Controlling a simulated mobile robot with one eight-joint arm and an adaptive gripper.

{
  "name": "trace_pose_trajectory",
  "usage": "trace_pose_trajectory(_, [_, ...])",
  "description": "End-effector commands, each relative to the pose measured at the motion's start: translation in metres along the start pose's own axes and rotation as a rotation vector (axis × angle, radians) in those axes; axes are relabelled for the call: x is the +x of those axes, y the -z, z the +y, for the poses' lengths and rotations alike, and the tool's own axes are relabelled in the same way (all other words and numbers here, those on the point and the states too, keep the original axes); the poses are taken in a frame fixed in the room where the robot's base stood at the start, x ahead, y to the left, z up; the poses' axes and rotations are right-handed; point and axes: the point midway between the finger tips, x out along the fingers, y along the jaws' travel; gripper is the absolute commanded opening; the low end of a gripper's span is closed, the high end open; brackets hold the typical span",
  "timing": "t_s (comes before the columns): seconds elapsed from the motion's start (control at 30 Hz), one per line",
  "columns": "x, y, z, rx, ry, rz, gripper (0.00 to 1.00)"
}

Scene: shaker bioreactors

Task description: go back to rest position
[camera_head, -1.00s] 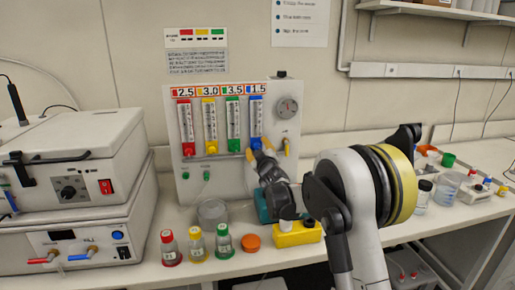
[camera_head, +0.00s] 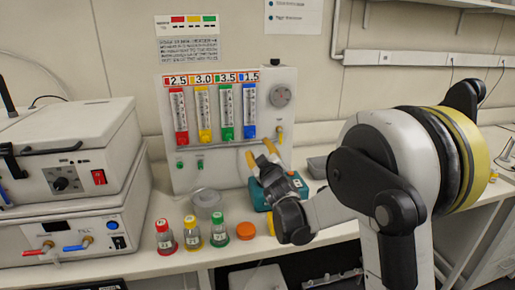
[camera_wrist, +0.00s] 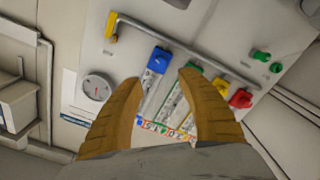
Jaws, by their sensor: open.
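My gripper (camera_head: 262,154) is in front of the lower right part of the flowmeter panel (camera_head: 275,135), near the blue-knobbed tube (camera_head: 249,105). Its two yellow-orange fingers are apart. In the wrist view my gripper (camera_wrist: 160,85) is open and empty, with the blue knob (camera_wrist: 158,61) showing between the fingertips. The green (camera_wrist: 193,70), yellow and red (camera_wrist: 240,98) knobs lie beside and beyond the right finger. I cannot tell how far the fingertips are from the panel.
Three capped bottles, red (camera_head: 165,238), yellow (camera_head: 191,233) and green (camera_head: 219,235), stand at the bench front beside an orange lid (camera_head: 245,230). A teal device (camera_head: 259,195) sits behind my wrist. Stacked white instruments (camera_head: 70,180) fill the left.

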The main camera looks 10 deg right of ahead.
Motion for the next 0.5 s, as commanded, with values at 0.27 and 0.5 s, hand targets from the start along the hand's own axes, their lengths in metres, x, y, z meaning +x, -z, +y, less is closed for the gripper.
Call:
trace_pose_trajectory(0.27, [-0.009,0.003,0.007,0.020,0.000,-0.029,0.45])
trace_pose_trajectory(0.5, [-0.087,0.006,0.040,0.167,0.017,-0.253,0.45])
